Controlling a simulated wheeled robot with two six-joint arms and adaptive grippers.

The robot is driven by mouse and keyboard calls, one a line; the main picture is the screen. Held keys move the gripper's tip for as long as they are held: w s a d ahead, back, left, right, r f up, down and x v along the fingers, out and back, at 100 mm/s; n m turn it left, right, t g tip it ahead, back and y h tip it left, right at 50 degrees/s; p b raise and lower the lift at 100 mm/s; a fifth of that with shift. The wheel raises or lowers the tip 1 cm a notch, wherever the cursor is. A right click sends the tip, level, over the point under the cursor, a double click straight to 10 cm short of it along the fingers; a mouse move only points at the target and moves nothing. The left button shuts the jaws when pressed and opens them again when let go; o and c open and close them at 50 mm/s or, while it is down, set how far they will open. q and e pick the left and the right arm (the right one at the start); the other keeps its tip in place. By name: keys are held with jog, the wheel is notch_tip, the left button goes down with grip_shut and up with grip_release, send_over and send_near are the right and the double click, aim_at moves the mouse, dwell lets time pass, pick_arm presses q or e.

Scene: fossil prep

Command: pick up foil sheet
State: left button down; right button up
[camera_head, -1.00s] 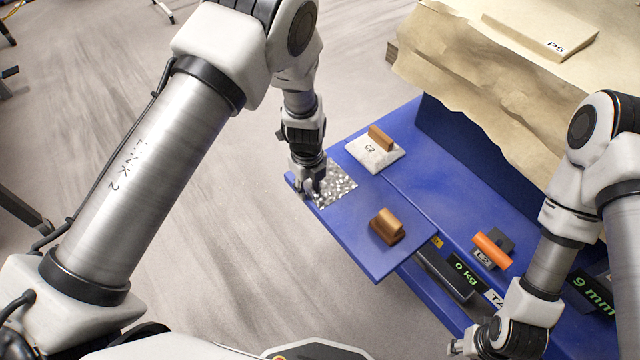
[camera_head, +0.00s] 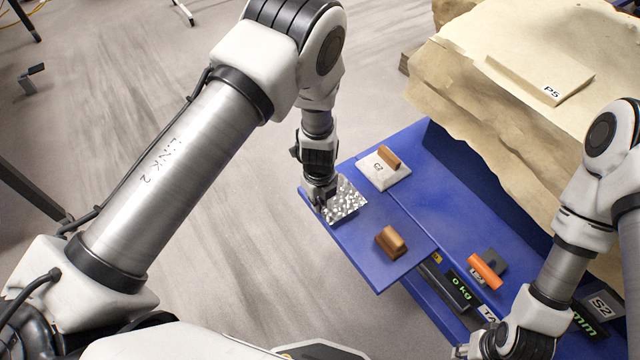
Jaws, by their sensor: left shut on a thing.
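The foil sheet (camera_head: 347,199) is a crinkled silver square at the far left corner of the blue shelf (camera_head: 365,235). My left gripper (camera_head: 322,204) is shut on the foil's left edge, pointing down. The sheet looks slightly tilted; I cannot tell whether it is clear of the shelf. My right gripper (camera_head: 462,350) is low at the bottom right, away from the foil, and its fingers are too small to read.
A white block marked C2 with a brown handle (camera_head: 384,170) sits behind the foil. A brown block (camera_head: 391,242) lies in front. An orange-handled tool (camera_head: 485,270) and dark displays are at right. A large tan rock mass (camera_head: 500,120) rises behind.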

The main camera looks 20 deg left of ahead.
pick_arm(q)
jog(key=s+d+r+p, duration=0.1)
jog(key=s+d+p, duration=0.2)
jog(key=s+p, duration=1)
jog(key=p, duration=0.8)
jog(key=shift+d+r+p, duration=0.2)
jog(key=shift+p, duration=0.1)
jog(key=shift+s, duration=0.1)
